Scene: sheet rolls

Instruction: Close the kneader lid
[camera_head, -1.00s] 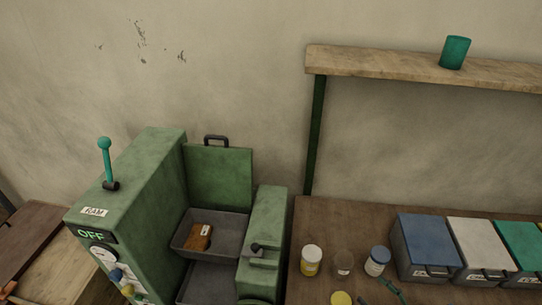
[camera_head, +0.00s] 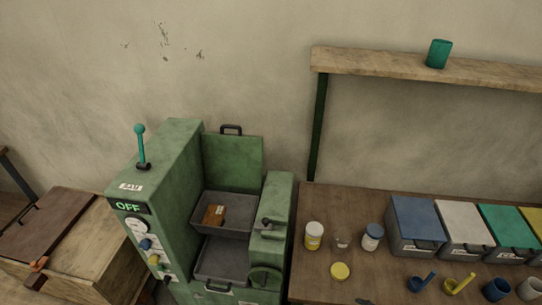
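The green kneader (camera_head: 160,205) stands in the middle left of the head view, with a teal-knobbed lever on top and a display reading OFF. Its green lid (camera_head: 232,163) stands upright and open at the back, with a dark handle (camera_head: 231,129) on its top edge. Below the lid is a grey chamber (camera_head: 237,231) with an orange-brown block (camera_head: 215,215) bearing a white label inside. A lower grey tray (camera_head: 222,260) sits in front. Neither of my grippers shows in the view.
A wooden table (camera_head: 330,205) to the right holds jars, scoops, cups and lidded bins (camera_head: 415,222). A wooden shelf (camera_head: 400,68) with a teal cup (camera_head: 438,54) is above it. A wooden chest (camera_head: 75,245) stands at the left.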

